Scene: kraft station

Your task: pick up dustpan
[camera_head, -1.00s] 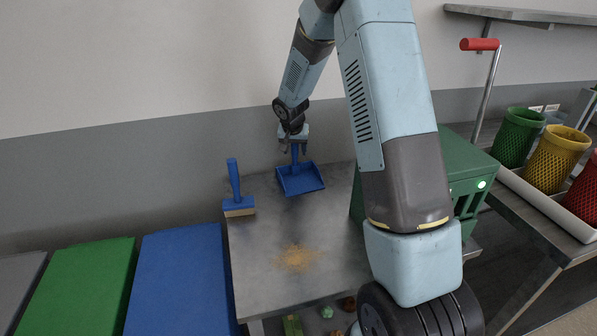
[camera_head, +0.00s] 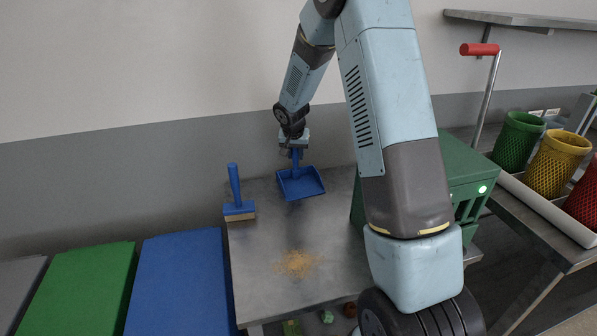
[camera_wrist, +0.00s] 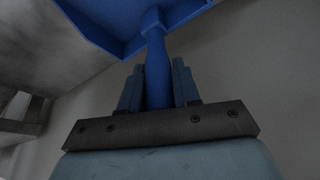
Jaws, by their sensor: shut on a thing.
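The blue dustpan (camera_head: 301,184) is at the back of the grey metal table (camera_head: 262,245), its handle pointing up. In the head view I cannot tell whether its pan touches the tabletop. My gripper (camera_head: 296,152) is shut on the upright handle from above. In the wrist view, the two fingers of my gripper (camera_wrist: 158,85) stand on either side of the blue handle, and the dustpan's pan (camera_wrist: 115,22) spreads beyond them.
A blue brush (camera_head: 238,207) stands upright to the left of the dustpan. Brown crumbs (camera_head: 298,263) lie near the table's middle. A green box (camera_head: 466,172) stands to the right, partly behind my arm. Green and blue bins stand left of the table.

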